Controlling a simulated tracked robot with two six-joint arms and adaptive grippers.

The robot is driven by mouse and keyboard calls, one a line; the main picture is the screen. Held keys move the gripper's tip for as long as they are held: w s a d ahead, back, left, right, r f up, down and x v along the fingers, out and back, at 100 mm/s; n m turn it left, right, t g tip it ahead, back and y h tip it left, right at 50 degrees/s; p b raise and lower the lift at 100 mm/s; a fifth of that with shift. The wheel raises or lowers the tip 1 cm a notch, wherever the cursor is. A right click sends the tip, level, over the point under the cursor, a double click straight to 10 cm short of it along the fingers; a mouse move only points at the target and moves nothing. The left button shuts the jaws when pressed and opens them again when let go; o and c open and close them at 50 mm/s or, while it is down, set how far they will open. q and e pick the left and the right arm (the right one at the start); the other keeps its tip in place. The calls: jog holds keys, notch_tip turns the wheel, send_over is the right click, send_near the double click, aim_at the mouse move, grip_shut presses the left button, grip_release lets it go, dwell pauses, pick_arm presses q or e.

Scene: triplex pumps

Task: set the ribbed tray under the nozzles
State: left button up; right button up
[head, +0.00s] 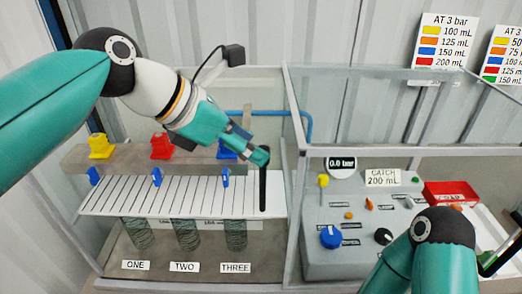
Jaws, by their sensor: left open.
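The white ribbed tray (180,196) lies below the blue nozzles (156,177) and above several ribbed cylinders. Dark lines run across it. My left gripper (259,156) is at the tray's right end, open. A black upright bar (263,188) stands there, beside the gripper; I cannot tell whether the jaws are around it or touching it. The gripper partly hides the blue pump (228,150). The yellow pump (101,147) and red pump (162,146) stand on the ledge. My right gripper (500,250) is only partly in view at the right edge.
Cylinders (186,235) stand below the tray behind labels ONE, TWO and THREE. A grey control panel (345,210) with a gauge, knobs and a "CATCH 200 mL" sign is to the right. A red bin (450,192) is beyond it. Clear panels and frame posts (294,150) enclose the stations.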

pick_arm(q)
jog(key=v, duration=0.7)
jog(key=shift+s+a+r, duration=0.15)
jog(key=shift+a+r, duration=0.1)
